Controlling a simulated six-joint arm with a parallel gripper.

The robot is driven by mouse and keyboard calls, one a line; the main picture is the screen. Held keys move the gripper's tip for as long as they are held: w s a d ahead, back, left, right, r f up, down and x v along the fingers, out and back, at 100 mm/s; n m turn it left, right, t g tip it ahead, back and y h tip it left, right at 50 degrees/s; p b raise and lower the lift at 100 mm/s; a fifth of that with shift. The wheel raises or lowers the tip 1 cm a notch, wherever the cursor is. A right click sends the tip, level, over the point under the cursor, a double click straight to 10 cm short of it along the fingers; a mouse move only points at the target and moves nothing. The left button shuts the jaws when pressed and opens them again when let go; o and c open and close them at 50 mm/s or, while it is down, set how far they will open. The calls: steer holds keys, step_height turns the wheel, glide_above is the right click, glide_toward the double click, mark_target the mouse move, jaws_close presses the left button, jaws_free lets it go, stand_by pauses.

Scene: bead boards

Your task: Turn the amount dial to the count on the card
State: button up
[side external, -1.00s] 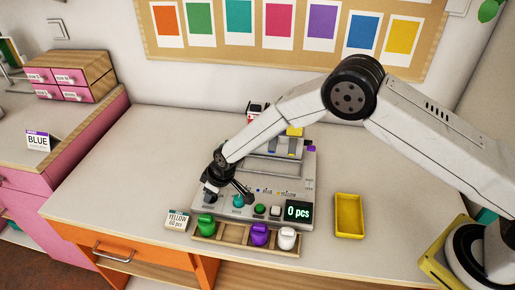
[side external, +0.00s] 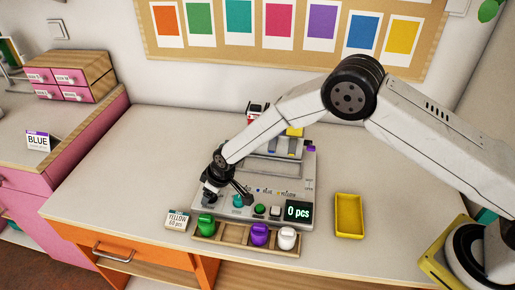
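The grey dispenser machine (side external: 303,178) stands on the table, and its small display (side external: 298,211) reads "0 pcs". A small card (side external: 177,220) beside its left front corner reads "YELLOW" with a count below that looks like 60 pcs. A teal knob (side external: 238,201) sits on the front panel. My gripper (side external: 228,197) points down low over the panel's left part, its fingers spread apart, with the right finger close behind the teal knob. Nothing is seen held. Whether a finger touches the knob cannot be told, and the panel behind the fingers is partly hidden.
A round green button (side external: 260,209) is on the panel. An empty yellow tray (side external: 349,216) lies to the right. A "BLUE" card (side external: 38,141) stands on the left cabinet.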

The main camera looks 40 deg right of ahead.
steer(key=shift+v, duration=3.5)
steer(key=shift+d+r, duration=0.1)
steer(key=shift+r, duration=0.35)
steer(key=s+d+r+m+h, duration=0.1)
steer(key=s+d+r+m, duration=0.1)
steer(key=s+d+r, duration=0.45)
steer(key=s+d+r+m, duration=0.1)
steer(key=s+d+r, duration=0.15)
steer(key=d, duration=0.65)
steer(key=s+d+m, duration=0.1)
steer(key=s+d, duration=0.3)
steer(key=s, duration=0.3)
steer(key=s+d+r+m+g+h, duration=0.1)
steer(key=s+d+m, duration=0.1)
steer(key=s+d, duration=0.3)
steer(key=s, duration=0.3)
steer(key=shift+r, duration=0.25)
